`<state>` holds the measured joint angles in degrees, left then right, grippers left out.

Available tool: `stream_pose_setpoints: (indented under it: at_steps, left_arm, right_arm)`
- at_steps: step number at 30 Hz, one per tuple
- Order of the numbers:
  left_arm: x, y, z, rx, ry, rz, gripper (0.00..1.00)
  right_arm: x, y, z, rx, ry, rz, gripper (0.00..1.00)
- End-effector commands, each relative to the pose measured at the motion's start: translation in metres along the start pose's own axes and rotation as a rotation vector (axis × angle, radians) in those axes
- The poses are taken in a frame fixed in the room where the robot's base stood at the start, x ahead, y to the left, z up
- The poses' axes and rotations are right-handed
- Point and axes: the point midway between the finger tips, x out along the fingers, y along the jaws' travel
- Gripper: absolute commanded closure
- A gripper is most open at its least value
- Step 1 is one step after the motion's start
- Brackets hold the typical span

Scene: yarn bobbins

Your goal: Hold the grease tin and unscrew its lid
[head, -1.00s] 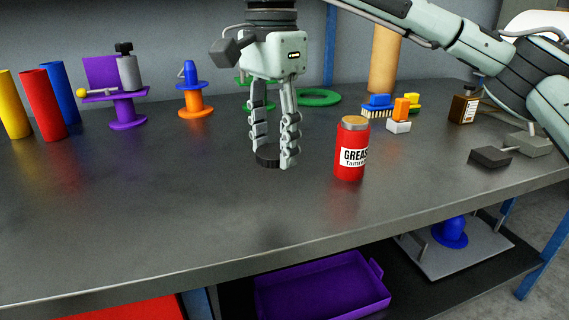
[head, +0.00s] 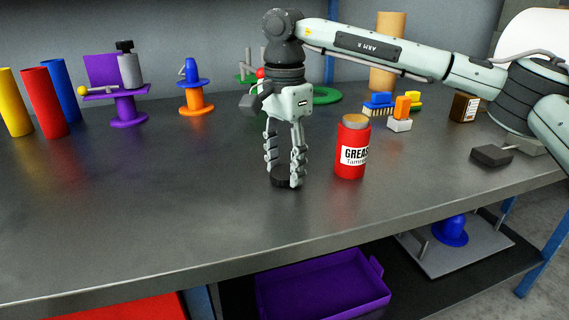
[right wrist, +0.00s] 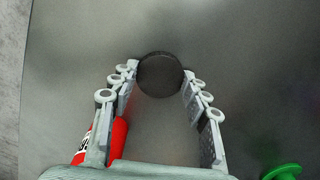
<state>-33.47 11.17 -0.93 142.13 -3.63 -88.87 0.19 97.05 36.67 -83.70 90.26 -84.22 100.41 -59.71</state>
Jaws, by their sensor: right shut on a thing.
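The red grease tin (head: 351,158) stands upright on the bench, its white label facing me. Its top shows tan, with no dark lid on it. The tin also shows partly behind a finger in the right wrist view (right wrist: 119,138). My right gripper (head: 285,175) points down to the left of the tin. It is shut on the round black lid (head: 279,181), which sits between the fingertips at or very near the bench top; I cannot tell if it touches. The lid also shows in the right wrist view (right wrist: 160,75). My left gripper is out of view.
The bench (head: 130,210) is clear in front and to the left. Purple (head: 128,110) and orange (head: 196,98) stands and coloured tubes (head: 45,103) are at the back left.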

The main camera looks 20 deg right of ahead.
Motion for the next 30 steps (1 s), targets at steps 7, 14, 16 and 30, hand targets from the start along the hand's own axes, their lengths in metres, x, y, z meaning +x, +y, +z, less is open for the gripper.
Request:
stream_pose_setpoints:
  at_steps: [7,14,16,30]
  left_arm:
    - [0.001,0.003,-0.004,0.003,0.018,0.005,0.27]
    - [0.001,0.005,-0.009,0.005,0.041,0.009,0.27]
    - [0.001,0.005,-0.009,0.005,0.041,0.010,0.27]
    - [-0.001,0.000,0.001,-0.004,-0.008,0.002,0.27]
  right_arm:
    - [0.002,0.000,0.000,0.000,0.000,0.000,0.89]
    - [0.003,0.000,0.000,0.000,0.000,0.000,0.43]
    - [0.003,0.000,0.000,0.000,0.000,0.000,0.34]
    - [-0.006,0.000,0.000,0.000,0.000,-0.002,0.33]
